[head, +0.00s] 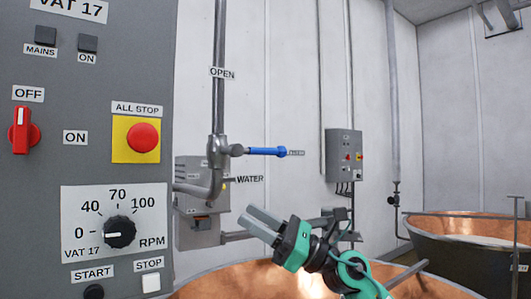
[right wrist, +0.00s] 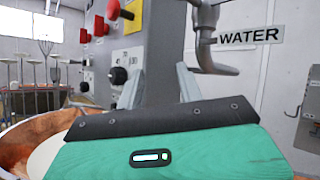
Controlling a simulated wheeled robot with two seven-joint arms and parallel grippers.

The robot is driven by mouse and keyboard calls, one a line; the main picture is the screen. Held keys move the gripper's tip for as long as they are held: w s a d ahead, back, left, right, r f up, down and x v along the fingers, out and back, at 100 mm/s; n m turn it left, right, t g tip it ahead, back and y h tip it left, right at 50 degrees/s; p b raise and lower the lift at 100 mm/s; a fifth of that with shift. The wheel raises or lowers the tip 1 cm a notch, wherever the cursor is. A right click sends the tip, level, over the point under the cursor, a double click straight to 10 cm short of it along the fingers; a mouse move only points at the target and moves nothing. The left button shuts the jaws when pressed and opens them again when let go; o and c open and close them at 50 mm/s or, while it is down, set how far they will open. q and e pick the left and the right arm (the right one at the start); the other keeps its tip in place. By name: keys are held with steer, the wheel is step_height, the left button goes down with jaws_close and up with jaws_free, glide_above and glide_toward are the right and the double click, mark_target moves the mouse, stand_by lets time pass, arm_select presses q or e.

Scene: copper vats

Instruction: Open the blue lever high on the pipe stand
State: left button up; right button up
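The blue lever (head: 267,151) sticks out level to the right from a valve (head: 221,150) on the grey vertical pipe (head: 219,60). An OPEN label (head: 222,73) is above it on the pipe, and a small label too blurred to read (head: 296,153) is at the lever's tip. My right gripper (head: 262,222) is below the lever, apart from it, its fingers pointing up and left. In the right wrist view its two fingers (right wrist: 160,85) stand apart with nothing between them. That view shows the pipe's lower bend (right wrist: 207,45) but not the lever. My left gripper is not in view.
A grey control panel (head: 55,165) with a red ALL STOP button (head: 143,138) fills the left. A WATER sign (head: 250,179) and a grey box (head: 197,232) are behind the pipe. Copper vats (head: 240,285) stand below and at right (head: 470,226).

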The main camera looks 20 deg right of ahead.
step_height(320, 180, up, 6)
steer(key=s+d+n+g+h, duration=0.1)
steer(key=n+h, duration=0.2)
steer(key=n, duration=0.3)
steer(key=n+t+h, duration=0.3)
steer(key=t+h, duration=0.1)
steer(key=h, duration=0.4)
glide_toward(270, 150)
steer(key=p+x, duration=0.3)
steer(key=x, duration=0.4)
steer(key=shift+w+a+r, duration=0.1)
steer(key=shift+w+a, duration=0.2)
steer(key=shift+x, duration=1.1)
steer(key=shift+w+a+f, duration=0.15)
steer(key=shift+w+f, duration=0.05)
steer(key=shift+w, duration=0.05)
steer(key=shift+w+a+f+p, duration=0.1)
steer(key=shift+w+a+p, duration=0.05)
steer(key=shift+p, duration=0.15)
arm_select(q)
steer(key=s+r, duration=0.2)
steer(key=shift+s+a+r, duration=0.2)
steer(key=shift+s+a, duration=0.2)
arm_select(e)
jaws_close()
